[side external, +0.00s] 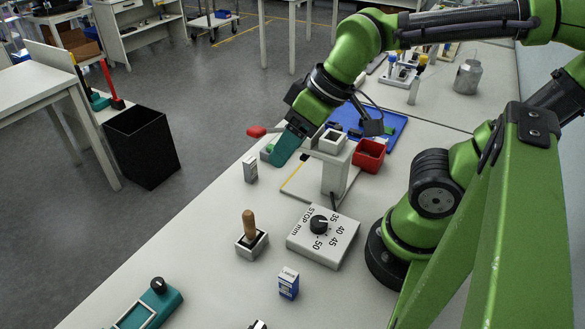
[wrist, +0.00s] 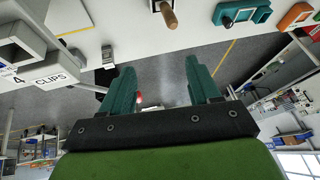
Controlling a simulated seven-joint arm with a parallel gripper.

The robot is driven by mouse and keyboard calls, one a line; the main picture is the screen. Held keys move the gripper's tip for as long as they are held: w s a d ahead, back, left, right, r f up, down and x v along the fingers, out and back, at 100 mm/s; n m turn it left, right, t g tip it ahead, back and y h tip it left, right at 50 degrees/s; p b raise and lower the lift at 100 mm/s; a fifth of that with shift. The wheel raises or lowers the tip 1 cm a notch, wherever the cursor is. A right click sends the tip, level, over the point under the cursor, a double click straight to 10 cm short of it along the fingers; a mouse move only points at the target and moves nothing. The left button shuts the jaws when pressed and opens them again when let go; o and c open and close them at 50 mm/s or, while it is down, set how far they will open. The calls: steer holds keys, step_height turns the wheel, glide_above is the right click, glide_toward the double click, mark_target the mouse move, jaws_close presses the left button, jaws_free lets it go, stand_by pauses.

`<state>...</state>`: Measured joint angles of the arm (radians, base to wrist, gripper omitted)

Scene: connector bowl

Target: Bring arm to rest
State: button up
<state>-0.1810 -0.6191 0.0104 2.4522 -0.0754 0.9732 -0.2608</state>
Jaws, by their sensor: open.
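My gripper (side external: 283,150) is at the end of the bent green arm, with teal fingers pointing down and left near the left edge of the bench. In the wrist view my gripper (wrist: 162,80) shows two teal fingers spread wide apart, with nothing between them. A square red bowl (side external: 369,156) sits on the bench to the right of the gripper, apart from it. Its contents cannot be made out.
A grey press-like fixture (side external: 336,170) stands right beside the gripper, with a red knob (side external: 256,131) to the left. A dial box (side external: 322,236), a wooden-handled tool (side external: 250,226) and a blue-white box (side external: 288,283) stand nearer. A blue tray (side external: 385,125) lies behind.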

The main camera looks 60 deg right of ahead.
steer(key=d+m, duration=0.1)
steer(key=d+r+m+t, duration=0.1)
steer(key=m, duration=0.1)
steer(key=d+r+m+t, duration=0.1)
steer(key=d+m, duration=0.1)
steer(key=shift+w+h, duration=0.2)
steer(key=shift+h, duration=0.1)
